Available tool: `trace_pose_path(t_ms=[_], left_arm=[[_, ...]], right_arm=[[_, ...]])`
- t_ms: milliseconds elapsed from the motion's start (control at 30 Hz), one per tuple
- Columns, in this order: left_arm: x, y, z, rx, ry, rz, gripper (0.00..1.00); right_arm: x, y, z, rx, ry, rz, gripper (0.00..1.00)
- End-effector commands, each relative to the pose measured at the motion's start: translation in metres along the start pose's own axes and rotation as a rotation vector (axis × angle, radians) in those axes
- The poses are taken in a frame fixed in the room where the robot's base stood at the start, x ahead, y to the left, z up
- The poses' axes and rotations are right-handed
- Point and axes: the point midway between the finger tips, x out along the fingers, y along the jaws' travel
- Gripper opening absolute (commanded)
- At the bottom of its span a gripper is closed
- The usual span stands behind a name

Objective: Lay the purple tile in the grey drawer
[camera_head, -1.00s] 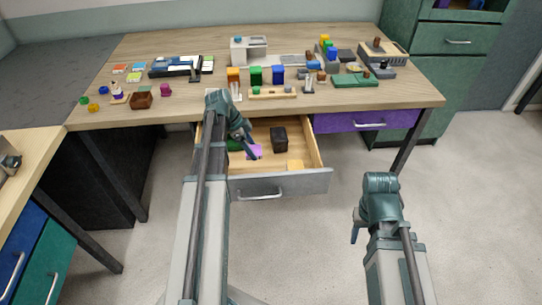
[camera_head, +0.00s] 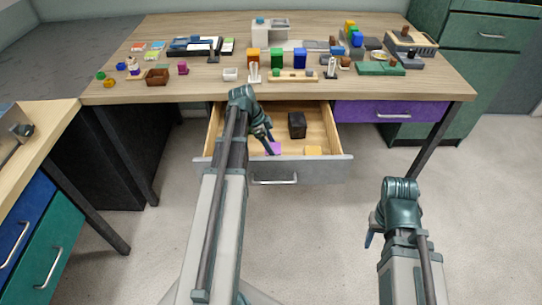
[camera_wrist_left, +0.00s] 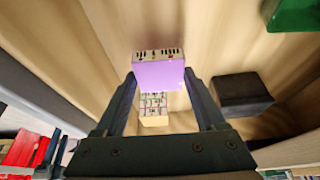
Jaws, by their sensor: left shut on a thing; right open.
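The purple tile (camera_head: 275,148) is between the fingertips of my left gripper (camera_head: 270,143), inside the outline of the open grey drawer (camera_head: 320,172). In the left wrist view the tile (camera_wrist_left: 158,74) sits between both dark fingers, with the drawer's wooden floor behind it. My left gripper is shut on it. I cannot tell whether the tile touches the drawer floor. My right gripper (camera_head: 371,232) is open, low at the right, away from the desk; its fingers are partly hidden.
The drawer holds a black block (camera_head: 297,125) at the back and a yellow block (camera_head: 313,150) near the front. A green thing (camera_wrist_left: 292,14) shows in the wrist view. A closed purple drawer (camera_head: 390,111) is to the right. The desk top (camera_head: 200,95) carries several small objects.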

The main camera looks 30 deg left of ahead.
Motion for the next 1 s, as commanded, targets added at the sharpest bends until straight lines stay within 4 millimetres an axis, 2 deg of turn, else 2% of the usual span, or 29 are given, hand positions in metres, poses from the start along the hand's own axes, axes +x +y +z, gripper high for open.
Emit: trace_pose_path(t_ms=[133,400,667,833,867,1000], left_arm=[[0.008,0.000,0.003,0.000,0.000,0.000,0.07],[0.035,0.000,0.015,0.000,0.000,0.000,0.07],[0.033,0.000,0.014,0.000,0.000,0.000,0.07],[0.038,0.000,0.016,0.000,0.000,0.000,0.07],[0.036,0.000,0.015,0.000,0.000,0.000,0.77],[0.036,0.000,0.015,0.000,0.000,0.000,1.00]], right_arm=[[0.009,-0.001,-0.001,0.000,0.000,0.000,0.50],[0.038,-0.004,-0.002,0.000,0.000,0.000,0.50],[0.036,-0.003,-0.002,0.000,0.000,0.000,0.50],[0.041,-0.004,-0.002,0.000,0.000,0.000,0.50],[0.039,-0.004,-0.002,0.000,0.000,0.000,0.50],[0.039,-0.004,-0.002,0.000,0.000,0.000,0.50]])
